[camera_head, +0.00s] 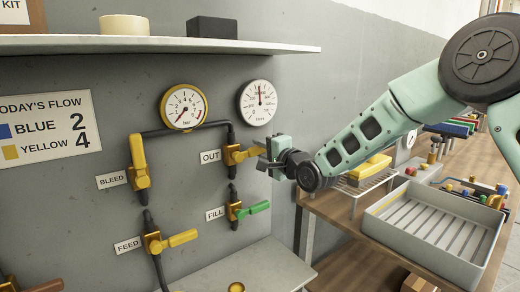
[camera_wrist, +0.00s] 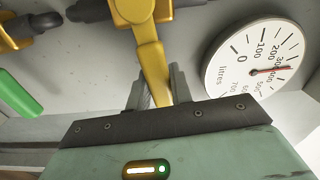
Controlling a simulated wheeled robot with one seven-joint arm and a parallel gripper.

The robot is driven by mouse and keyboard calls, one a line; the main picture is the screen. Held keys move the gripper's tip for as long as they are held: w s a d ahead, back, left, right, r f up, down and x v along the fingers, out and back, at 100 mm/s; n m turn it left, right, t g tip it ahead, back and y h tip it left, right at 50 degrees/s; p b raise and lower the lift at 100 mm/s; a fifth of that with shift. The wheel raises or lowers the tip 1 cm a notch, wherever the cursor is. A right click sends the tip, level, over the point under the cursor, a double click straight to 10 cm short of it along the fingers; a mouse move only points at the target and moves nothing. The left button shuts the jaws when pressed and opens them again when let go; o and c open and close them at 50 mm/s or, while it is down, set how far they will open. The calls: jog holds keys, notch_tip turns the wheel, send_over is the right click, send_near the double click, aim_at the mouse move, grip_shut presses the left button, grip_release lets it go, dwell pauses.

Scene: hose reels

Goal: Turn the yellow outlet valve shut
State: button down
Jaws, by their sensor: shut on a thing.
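The yellow outlet valve (camera_head: 235,155) is on the wall right of the OUT label (camera_head: 211,156), on a dark vertical pipe. Its yellow handle points right, roughly across the pipe. My gripper (camera_head: 264,150) has come to the handle's outer end from the right. In the wrist view the yellow handle (camera_wrist: 152,62) runs down between the fingers of my gripper (camera_wrist: 160,88), which are shut on its end. The fingers hide the handle's tip.
A bleed valve (camera_head: 139,165), a feed valve (camera_head: 155,243) and a green-handled fill valve (camera_head: 236,211) share the pipework. A yellow-rimmed bar gauge (camera_head: 184,107) and a litres gauge (camera_head: 258,102) hang above. A shelf (camera_head: 150,45) juts out overhead. A grey tray (camera_head: 425,258) stands at right.

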jog(key=shift+f+m, duration=0.5)
jog(key=shift+m, duration=0.2)
jog(key=c, duration=1.2)
grip_release()
jog(key=shift+c, duration=0.2)
jog(key=b+v, duration=0.2)
jog(key=v, duration=1.5)
jog(key=shift+s+d, duration=0.2)
